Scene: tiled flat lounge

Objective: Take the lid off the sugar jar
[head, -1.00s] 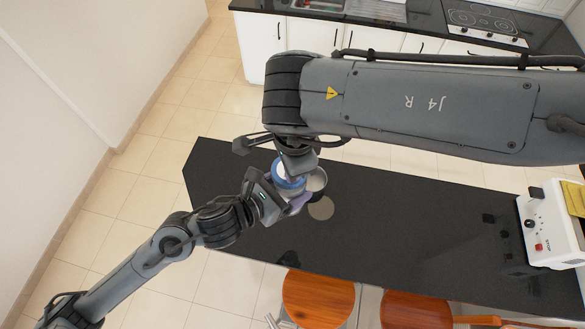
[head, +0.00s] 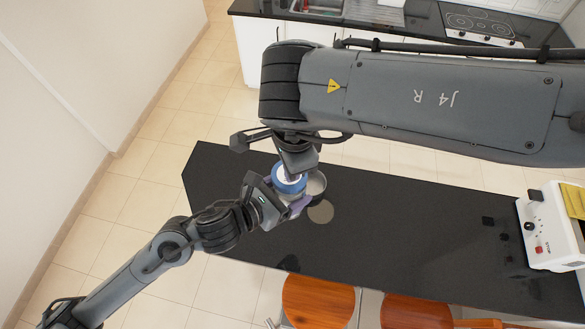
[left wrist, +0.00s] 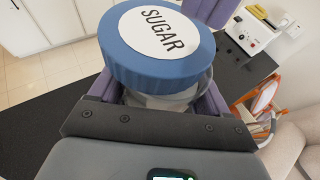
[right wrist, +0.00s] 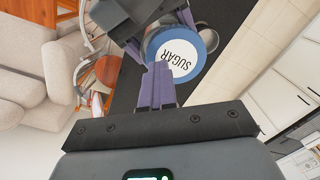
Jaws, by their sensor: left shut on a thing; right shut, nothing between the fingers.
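The sugar jar (left wrist: 165,101) is a see-through jar with a round blue lid (left wrist: 118,48) that has a white disc reading SUGAR. The lid sits on the jar's top and also shows in the head view (head: 289,187) and the right wrist view (right wrist: 184,55). My left gripper (left wrist: 155,95) is shut around the jar's body below the lid, one purple finger on each side. My right gripper (right wrist: 155,84) is shut and empty, its fingers together over or beside the lid's edge. I cannot tell whether they touch it.
The jar is over a black counter (head: 420,225). A round grey container (head: 317,185) stands close beside the jar, with a pale disc (head: 320,211) in front of it. A white appliance (head: 548,228) is at the right end. Wooden stools (head: 318,300) stand along the near side.

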